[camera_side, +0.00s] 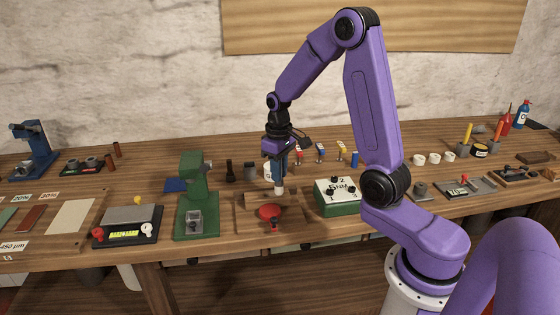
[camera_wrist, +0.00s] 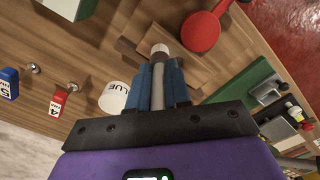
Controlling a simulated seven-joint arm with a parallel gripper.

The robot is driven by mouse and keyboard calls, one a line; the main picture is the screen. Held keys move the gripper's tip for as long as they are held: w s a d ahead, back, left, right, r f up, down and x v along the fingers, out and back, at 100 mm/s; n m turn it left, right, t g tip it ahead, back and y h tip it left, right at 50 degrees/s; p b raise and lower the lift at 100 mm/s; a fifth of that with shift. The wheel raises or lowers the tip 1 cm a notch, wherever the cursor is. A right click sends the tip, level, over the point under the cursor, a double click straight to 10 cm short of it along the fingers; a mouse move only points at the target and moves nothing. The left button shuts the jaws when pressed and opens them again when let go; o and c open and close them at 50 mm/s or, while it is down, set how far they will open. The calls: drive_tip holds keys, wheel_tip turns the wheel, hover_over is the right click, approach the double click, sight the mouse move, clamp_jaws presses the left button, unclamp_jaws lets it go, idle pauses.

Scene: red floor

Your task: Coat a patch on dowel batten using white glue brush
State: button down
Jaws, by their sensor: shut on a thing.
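My gripper (camera_side: 277,163) points down over the wooden fixture and is shut on the glue brush (camera_side: 279,187). In the wrist view the blue fingers (camera_wrist: 162,84) close around the brush's grey handle, and its pale tip (camera_wrist: 160,50) sticks out beyond them. The tip is at or just above the wooden batten (camera_side: 252,196); I cannot tell if it touches. The batten (camera_wrist: 185,65) runs diagonally beneath the tip in the wrist view. The white glue pot (camera_wrist: 115,97) stands beside the fingers and is partly hidden behind my gripper in the side view (camera_side: 268,172). No glue patch can be made out.
A red round-headed clamp (camera_side: 269,211) sits at the front of the fixture. A green press (camera_side: 196,200) stands left and a green-and-white numbered box (camera_side: 338,195) right, both close. Small red and blue labelled items (camera_wrist: 58,101) stand behind. Bare bench shows around the fixture.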

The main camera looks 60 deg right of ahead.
drive_tip(key=shift+w+a, duration=0.45)
drive_tip(key=shift+a, duration=0.05)
drive_tip(key=shift+w+a, duration=1.85)
drive_tip(key=shift+s+d, duration=2.45)
drive_tip(key=shift+r, duration=4.15)
drive_tip(key=shift+w, duration=0.1)
